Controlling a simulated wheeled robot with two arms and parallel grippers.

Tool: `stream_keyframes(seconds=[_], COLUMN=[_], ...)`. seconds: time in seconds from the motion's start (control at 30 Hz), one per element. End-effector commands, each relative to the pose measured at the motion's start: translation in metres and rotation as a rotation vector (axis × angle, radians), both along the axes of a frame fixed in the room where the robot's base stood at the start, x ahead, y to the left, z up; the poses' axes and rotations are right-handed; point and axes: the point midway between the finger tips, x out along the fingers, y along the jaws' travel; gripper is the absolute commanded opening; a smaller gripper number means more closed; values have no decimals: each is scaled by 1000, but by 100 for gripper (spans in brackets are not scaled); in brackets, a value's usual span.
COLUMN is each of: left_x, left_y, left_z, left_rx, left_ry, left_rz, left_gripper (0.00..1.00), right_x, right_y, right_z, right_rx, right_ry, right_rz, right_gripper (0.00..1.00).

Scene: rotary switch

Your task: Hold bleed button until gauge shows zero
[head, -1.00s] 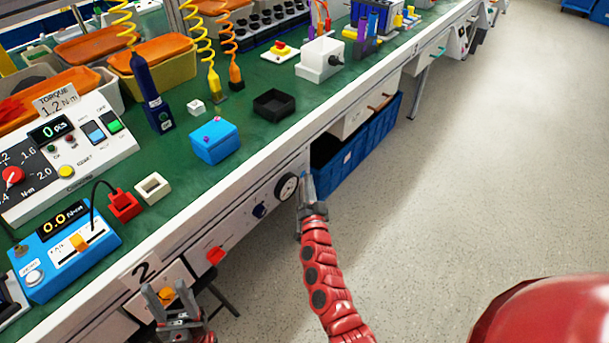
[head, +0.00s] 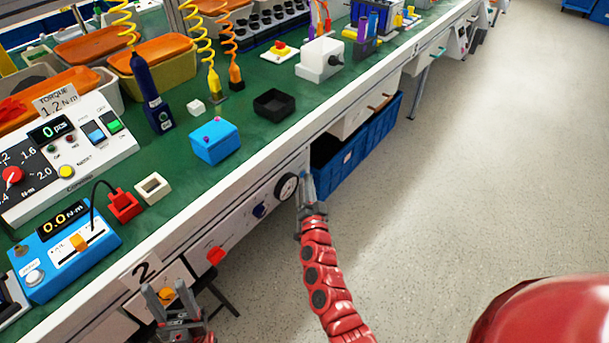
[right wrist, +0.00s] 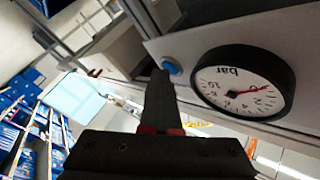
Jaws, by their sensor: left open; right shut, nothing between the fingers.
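The round pressure gauge (head: 286,187) with a black rim sits on the bench's front panel. In the right wrist view the gauge (right wrist: 250,103) shows a red needle pointing near the 0 mark; the exact reading is too small to tell. The blue bleed button (right wrist: 172,67) is on the panel beside the gauge. My right gripper (right wrist: 162,76) is shut and empty, its tips at the button's edge; I cannot tell whether the button is pressed in. In the head view it is just right of the gauge (head: 306,178). My left gripper (head: 170,290) is open and empty at the lower left.
The panel also carries a dark blue knob (head: 259,210) and a red switch (head: 215,255). An orange knob (head: 167,294) shows between my left fingers. A blue crate (head: 350,160) stands under the bench right of my right gripper. The floor at the right is clear.

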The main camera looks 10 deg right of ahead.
Motion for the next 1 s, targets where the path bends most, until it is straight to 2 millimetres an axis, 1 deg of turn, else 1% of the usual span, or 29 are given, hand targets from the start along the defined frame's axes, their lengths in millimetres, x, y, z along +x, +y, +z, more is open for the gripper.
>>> stream_keyframes(seconds=[0.27,0.63,1.0], left_x=[0,0,0], left_y=[0,0,0], left_z=[0,1,1], left_rx=[0,0,0], left_ry=[0,0,0], left_rz=[0,0,0], left_gripper=[50,50,50], right_x=[0,-13,-15], right_y=[0,-10,-11], right_z=[0,0,0], right_rx=[0,0,0], right_ry=[1,-1,-1], right_rz=[1,1,-1], right_gripper=[0,0,0])
